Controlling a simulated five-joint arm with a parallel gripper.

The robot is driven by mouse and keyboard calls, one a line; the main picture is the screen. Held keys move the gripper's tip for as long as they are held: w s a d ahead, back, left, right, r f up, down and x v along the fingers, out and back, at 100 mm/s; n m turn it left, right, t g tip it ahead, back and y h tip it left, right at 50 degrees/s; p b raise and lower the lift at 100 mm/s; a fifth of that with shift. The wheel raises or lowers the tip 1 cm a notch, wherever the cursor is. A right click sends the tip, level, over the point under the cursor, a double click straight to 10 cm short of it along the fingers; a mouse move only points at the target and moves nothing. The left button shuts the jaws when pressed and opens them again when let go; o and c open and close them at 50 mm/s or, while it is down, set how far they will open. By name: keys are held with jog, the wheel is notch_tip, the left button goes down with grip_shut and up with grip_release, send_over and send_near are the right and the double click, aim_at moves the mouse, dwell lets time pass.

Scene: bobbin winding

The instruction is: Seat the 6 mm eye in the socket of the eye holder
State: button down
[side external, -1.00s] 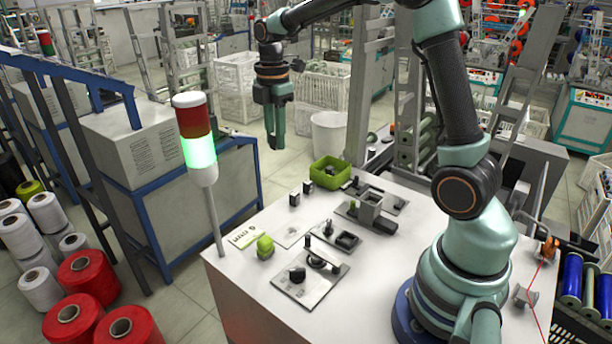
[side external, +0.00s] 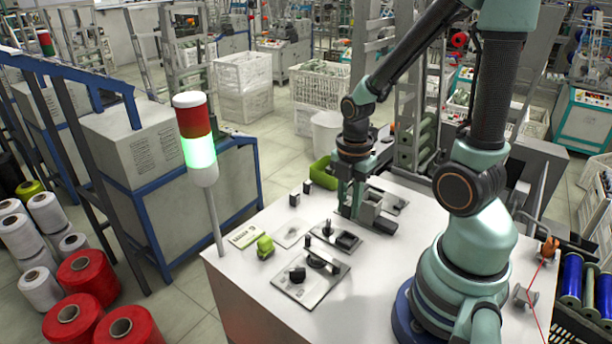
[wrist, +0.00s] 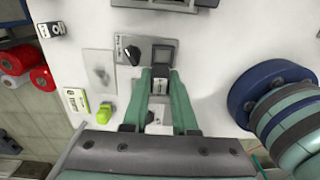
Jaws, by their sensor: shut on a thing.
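My gripper (side external: 350,212) points down over the table beside the grey block (side external: 370,207), seemingly clear of the surface. In the wrist view my gripper (wrist: 160,74) is closed on a small, partly hidden piece (wrist: 161,88), apparently the 6 mm eye. Beyond the fingertips is a dark square holder (wrist: 163,50) on a grey plate with a black knob (wrist: 131,55). This plate shows in the side view with its square holder (side external: 348,241). I cannot tell for certain which fixture is the eye holder, and the fingers hide its near part.
A front plate (side external: 300,290) carries black fittings. A green pear-like object (side external: 265,246), a yellow-green card (side external: 243,237), a blank plate (side external: 291,233) and two small dark blocks (side external: 295,200) are left. A green bin (side external: 322,170) stands behind. The table's front is clear.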

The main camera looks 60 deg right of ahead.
jog(key=shift+s+f, duration=0.3)
jog(key=shift+f, duration=0.1)
send_over(347, 243)
jog(key=shift+d+f, duration=0.1)
jog(key=shift+f, duration=2.05)
jog(key=shift+f, duration=1.15)
jog(key=c, duration=0.6)
grip_release()
jog(key=shift+r, duration=3.55)
jog(key=shift+w, duration=0.1)
jog(key=shift+w+r+m, duration=0.2)
jog(key=shift+r+m, duration=0.1)
jog(key=shift+r, duration=0.05)
jog(key=w+a+r+m+t, duration=0.1)
jog(key=a+r+m+t, duration=0.1)
jog(key=r+m, duration=0.3)
jog(key=w+a+r+m+t, duration=0.1)
jog(key=a+r+m, duration=0.3)
jog(key=r+m, duration=0.1)
jog(key=w+a+r+m+t, duration=0.2)
jog(key=a+r+m, duration=0.1)
jog(key=r+m, duration=0.3)
jog(key=shift+t, duration=0.3)
